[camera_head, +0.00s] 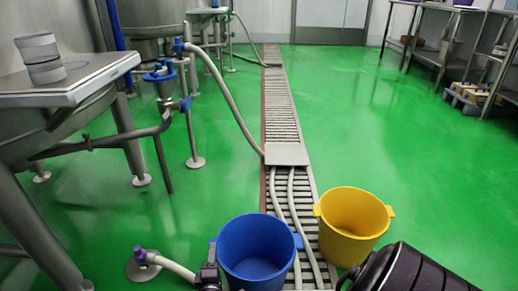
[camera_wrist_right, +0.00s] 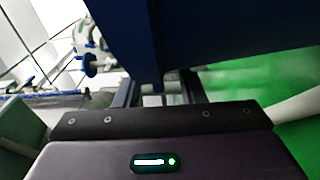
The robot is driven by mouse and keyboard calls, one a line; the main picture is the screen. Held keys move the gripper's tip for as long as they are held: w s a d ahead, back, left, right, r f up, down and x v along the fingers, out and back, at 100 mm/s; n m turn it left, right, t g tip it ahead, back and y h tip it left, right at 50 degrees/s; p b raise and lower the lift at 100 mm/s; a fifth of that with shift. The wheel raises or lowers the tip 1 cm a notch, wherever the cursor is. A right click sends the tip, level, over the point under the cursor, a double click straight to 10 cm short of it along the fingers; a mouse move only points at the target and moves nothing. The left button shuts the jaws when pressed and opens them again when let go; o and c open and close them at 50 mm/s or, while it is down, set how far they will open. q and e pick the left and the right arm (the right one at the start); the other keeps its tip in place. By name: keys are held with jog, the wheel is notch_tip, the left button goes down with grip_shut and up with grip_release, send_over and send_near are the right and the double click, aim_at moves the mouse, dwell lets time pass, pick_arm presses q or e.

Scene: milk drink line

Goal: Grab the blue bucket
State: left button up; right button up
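The blue bucket (camera_head: 255,250) stands upright at the bottom middle of the head view, its lower part cut off by the frame edge. Its rim faces up and the inside looks empty. My right gripper (camera_head: 348,278) comes in from the lower right, to the right of the bucket; its fingers are hard to make out there. In the right wrist view the gripper's two fingers (camera_wrist_right: 160,88) are apart. A dark blue surface, likely the bucket (camera_wrist_right: 230,38), fills the top, and a narrow blue part reaches down between the fingers with gaps beside it.
A yellow bucket (camera_head: 350,225) stands right of the blue one, close to my right arm. Hoses run along the floor drain (camera_head: 283,120). A floor valve (camera_head: 142,262) and metal tanks are at left. Green floor (camera_head: 430,170) is free at right.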

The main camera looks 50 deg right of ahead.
jog(key=shift+r, duration=0.1)
grip_shut()
dwell(1.3)
